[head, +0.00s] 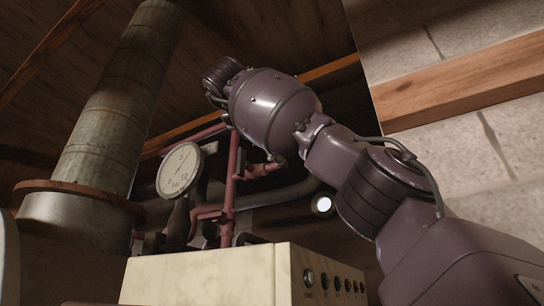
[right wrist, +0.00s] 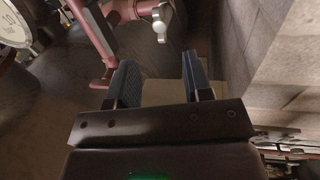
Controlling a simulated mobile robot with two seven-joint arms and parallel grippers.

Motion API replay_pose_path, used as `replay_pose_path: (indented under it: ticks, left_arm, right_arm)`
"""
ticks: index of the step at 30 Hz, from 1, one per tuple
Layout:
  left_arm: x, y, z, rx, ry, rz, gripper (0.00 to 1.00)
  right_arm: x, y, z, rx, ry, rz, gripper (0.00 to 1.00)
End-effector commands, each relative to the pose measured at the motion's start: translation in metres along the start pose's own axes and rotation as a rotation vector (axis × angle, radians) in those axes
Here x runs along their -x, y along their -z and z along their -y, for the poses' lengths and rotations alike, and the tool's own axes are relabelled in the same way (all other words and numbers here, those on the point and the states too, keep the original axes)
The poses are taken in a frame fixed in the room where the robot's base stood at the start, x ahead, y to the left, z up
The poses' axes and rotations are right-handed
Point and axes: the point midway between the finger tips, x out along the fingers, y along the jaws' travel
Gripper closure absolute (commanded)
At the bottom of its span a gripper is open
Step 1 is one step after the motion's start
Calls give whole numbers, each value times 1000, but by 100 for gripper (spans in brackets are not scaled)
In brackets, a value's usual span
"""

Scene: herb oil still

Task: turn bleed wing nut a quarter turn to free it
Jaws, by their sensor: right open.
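In the right wrist view, a small pale metal wing nut (right wrist: 160,24) sits on the end of a dull red pipe fitting (right wrist: 130,10), just above the gap between my fingers in the picture. My right gripper (right wrist: 159,62) is open, with nothing between its two dark ribbed fingers. The nut appears beyond the fingertips and apart from them. I cannot make out the wing nut in the head view, where my right arm crosses the middle and its gripper is hidden. My left gripper is in neither view.
Red pipework (head: 229,190) carries a round white dial gauge (head: 180,170). A tall metal column (head: 115,105) stands left. A cream box with knobs (head: 215,275) is below. In the wrist view a stone wall (right wrist: 275,50) rises close on the right.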

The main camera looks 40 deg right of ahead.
Motion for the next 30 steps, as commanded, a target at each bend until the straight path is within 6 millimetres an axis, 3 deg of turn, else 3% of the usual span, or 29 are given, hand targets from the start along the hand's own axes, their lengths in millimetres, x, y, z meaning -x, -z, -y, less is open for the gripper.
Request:
replay_pose_path:
  ticks: [18, 30]
  left_arm:
    - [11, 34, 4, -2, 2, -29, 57]
    - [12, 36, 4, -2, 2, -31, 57]
  right_arm:
    - [-91, -2, 1, -1, 1, -1, 54]
    - [-102, 1, 0, 0, 0, -1, 54]
